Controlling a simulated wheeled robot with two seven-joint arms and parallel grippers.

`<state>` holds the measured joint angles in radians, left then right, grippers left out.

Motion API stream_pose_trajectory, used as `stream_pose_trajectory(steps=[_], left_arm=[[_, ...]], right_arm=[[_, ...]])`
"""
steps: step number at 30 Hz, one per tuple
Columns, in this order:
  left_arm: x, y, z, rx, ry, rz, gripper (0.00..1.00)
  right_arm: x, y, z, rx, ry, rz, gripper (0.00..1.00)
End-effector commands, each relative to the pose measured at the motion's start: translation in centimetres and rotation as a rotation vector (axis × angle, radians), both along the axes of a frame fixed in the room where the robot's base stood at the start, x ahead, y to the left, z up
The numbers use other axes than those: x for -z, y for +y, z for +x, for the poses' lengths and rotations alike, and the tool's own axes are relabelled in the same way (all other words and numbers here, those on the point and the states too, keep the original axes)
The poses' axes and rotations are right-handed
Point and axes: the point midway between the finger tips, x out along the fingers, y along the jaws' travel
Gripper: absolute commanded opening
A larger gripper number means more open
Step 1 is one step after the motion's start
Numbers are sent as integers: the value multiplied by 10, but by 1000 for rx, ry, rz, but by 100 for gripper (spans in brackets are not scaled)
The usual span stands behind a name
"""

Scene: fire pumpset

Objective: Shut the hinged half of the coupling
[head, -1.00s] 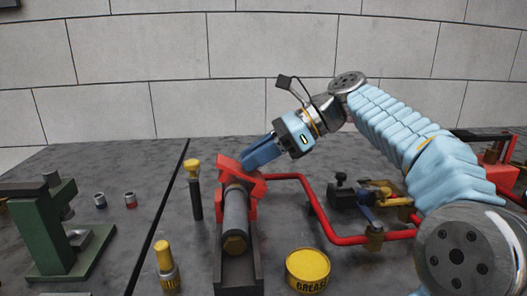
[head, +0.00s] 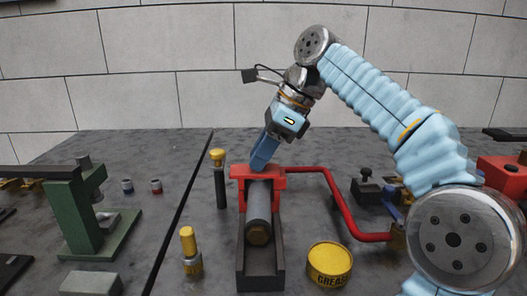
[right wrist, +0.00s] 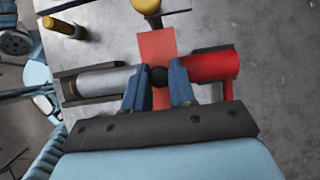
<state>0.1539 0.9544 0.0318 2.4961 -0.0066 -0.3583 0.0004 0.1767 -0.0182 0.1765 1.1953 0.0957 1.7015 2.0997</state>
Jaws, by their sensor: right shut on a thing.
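The red coupling (head: 258,172) sits at the far end of a grey pipe (head: 259,205) lying in a dark trough. Its hinged half now looks level across the top, with no raised part showing. My right gripper (head: 261,160) reaches down onto the coupling from behind. In the right wrist view its fingers (right wrist: 159,92) are shut on a black ball knob (right wrist: 158,75) at the coupling. A red flap (right wrist: 156,45) extends beyond the knob, between the grey pipe and the red pipe. Whether the coupling faces touch is hidden. My left gripper is out of view.
A red pipe (head: 342,205) bends right from the coupling. A yellow-capped black post (head: 219,178) stands close at its left. A grease tin (head: 330,264) and a yellow-topped bottle (head: 190,250) stand nearer. A green press (head: 85,215) is at left.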

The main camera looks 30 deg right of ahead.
Motion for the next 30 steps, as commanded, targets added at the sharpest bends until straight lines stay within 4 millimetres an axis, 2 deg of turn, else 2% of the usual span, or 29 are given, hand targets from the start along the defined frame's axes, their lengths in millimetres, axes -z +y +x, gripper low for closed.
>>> stream_pose_trajectory(steps=[9,10,14,24,30], left_arm=[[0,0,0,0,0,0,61],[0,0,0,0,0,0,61],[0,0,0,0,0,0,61],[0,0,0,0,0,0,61],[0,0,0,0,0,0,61]], right_arm=[[1,0,0,-2,5,-1,0],[1,0,0,-2,5,-2,28],[1,0,0,-2,5,-1,48],[-1,-1,0,-1,3,0,49],[-23,-11,-6,0,0,0,49]])
